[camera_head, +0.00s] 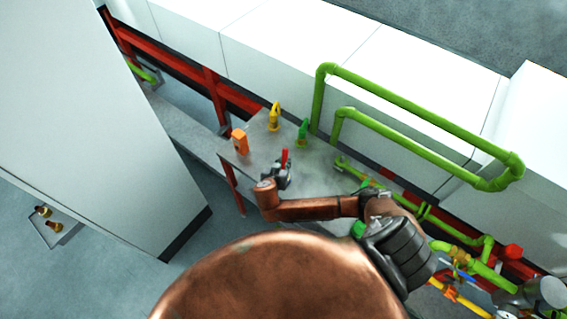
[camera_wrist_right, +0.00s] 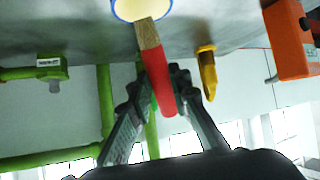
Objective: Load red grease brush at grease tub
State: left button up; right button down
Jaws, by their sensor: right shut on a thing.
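The red grease brush (camera_head: 285,155) is in my right gripper (camera_head: 278,174), over the grey table. In the right wrist view its red handle (camera_wrist_right: 158,78) sits between the two fingers of the gripper (camera_wrist_right: 165,92), which are shut on it. Its tan bristle end (camera_wrist_right: 148,33) points away from the gripper. A round, pale yellow thing with a blue rim (camera_wrist_right: 140,9), likely the grease tub, is cut off by the top edge. The bristle end overlaps its rim in this view; I cannot tell whether they touch. My left gripper is not in view.
On the table (camera_head: 262,150) stand an orange block-like thing (camera_head: 240,141), a yellow thing (camera_head: 274,115) and a green thing (camera_head: 303,131). Green pipes (camera_head: 400,103) run along the right and back. A large pale cabinet (camera_head: 90,110) stands at the left.

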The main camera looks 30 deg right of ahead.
aim_at(286, 152)
jog(key=shift+f+b, duration=0.4)
jog(key=shift+f, duration=0.3)
dwell(1.2)
jog(key=shift+s, duration=0.1)
jog(key=shift+r+p, duration=2.9)
jog(key=shift+r, duration=0.7)
